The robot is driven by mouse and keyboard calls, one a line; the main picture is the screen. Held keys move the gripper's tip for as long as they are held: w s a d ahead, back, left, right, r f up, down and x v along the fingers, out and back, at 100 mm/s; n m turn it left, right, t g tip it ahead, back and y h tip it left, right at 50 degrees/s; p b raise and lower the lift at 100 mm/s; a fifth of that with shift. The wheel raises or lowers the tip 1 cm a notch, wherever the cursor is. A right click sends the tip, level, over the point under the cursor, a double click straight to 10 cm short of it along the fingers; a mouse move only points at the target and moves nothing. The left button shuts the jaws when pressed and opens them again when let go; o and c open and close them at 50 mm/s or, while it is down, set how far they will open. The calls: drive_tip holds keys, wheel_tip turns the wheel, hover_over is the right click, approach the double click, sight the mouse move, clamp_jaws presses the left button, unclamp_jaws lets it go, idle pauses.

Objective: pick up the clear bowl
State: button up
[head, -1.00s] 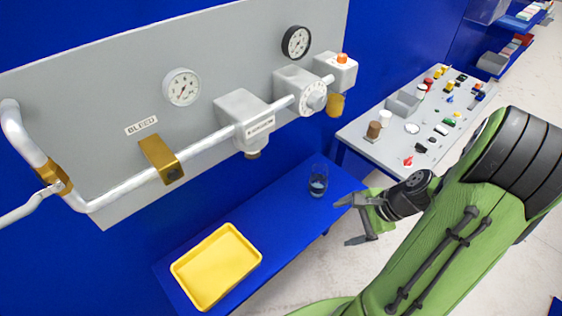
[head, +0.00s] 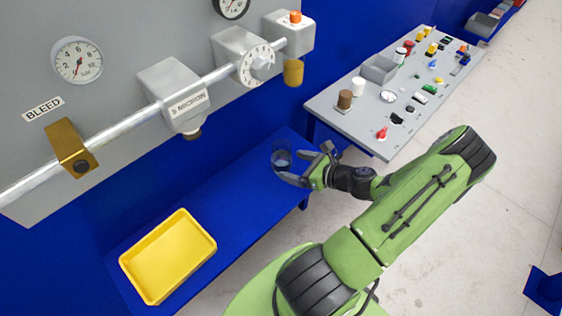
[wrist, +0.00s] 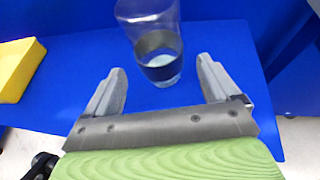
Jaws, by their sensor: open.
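The clear bowl (head: 281,156) is a tall see-through vessel with a dark band around its lower part. It stands upright on the blue bench (head: 225,185) near its right end. In the wrist view the clear bowl (wrist: 158,45) stands just beyond the fingertips, roughly midway between them. My gripper (head: 305,165) is open beside the bowl, coming from the right; in the wrist view the gripper (wrist: 160,78) shows both fingers spread, with nothing between their pads. In the head view a finger overlaps the bowl's lower edge, and I cannot tell whether they touch.
A yellow tray (head: 168,256) lies on the bench to the left, well apart from the bowl. A silver pipe with a filter housing (head: 172,95) hangs on the grey panel above the bench. A grey table (head: 350,118) with many small parts stands behind to the right.

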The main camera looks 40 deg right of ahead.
sight(289, 165)
drive_tip(key=b+x, duration=0.1)
drive_tip(key=x, duration=0.4)
drive_tip(key=shift+w+f+b, duration=0.2)
drive_tip(key=shift+f+b, duration=0.05)
drive_tip(key=shift+b, duration=0.1)
drive_tip(key=shift+s, duration=0.1)
drive_tip(key=shift+c, duration=0.3)
